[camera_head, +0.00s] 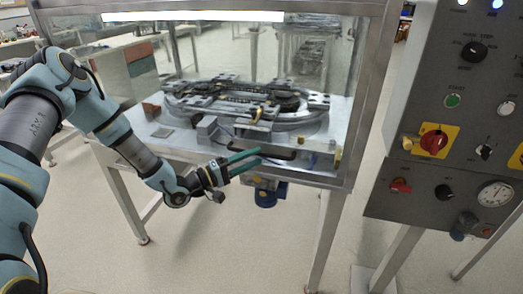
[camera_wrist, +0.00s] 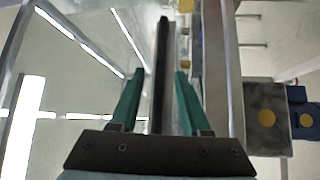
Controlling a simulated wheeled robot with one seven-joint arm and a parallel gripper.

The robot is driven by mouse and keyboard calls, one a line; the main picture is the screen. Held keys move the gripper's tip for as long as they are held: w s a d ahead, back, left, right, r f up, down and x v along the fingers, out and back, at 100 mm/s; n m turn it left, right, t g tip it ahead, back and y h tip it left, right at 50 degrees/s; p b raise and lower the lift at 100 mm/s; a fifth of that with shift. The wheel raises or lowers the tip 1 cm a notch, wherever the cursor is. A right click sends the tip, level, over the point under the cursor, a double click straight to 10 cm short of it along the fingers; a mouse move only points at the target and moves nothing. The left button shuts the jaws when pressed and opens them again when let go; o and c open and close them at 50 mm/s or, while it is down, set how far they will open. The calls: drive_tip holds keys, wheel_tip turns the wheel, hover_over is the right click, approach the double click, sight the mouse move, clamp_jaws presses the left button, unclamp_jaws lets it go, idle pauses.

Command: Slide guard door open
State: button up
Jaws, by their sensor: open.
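The guard door (camera_head: 330,65) is a clear pane on the front of a metal-framed cabinet, and it looks shut, with a ring track (camera_head: 245,100) visible behind it. A dark bar handle (camera_head: 278,153) runs along the door's lower part. My gripper (camera_head: 260,157) has green fingers and is at the handle's left portion. In the wrist view the handle (camera_wrist: 163,60) extends between the two open fingers (camera_wrist: 157,100), with gaps on both sides.
A grey control panel (camera_head: 450,120) with knobs, buttons and a gauge stands to the right, close to the cabinet's right post (camera_head: 370,100). A blue motor (camera_head: 266,194) hangs under the cabinet; it also shows in the wrist view (camera_wrist: 305,120). The floor in front is clear.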

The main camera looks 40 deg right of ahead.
sight(261, 155)
drive_tip(key=shift+p+x, duration=0.4)
drive_tip(key=shift+x, duration=1.25)
clamp_jaws()
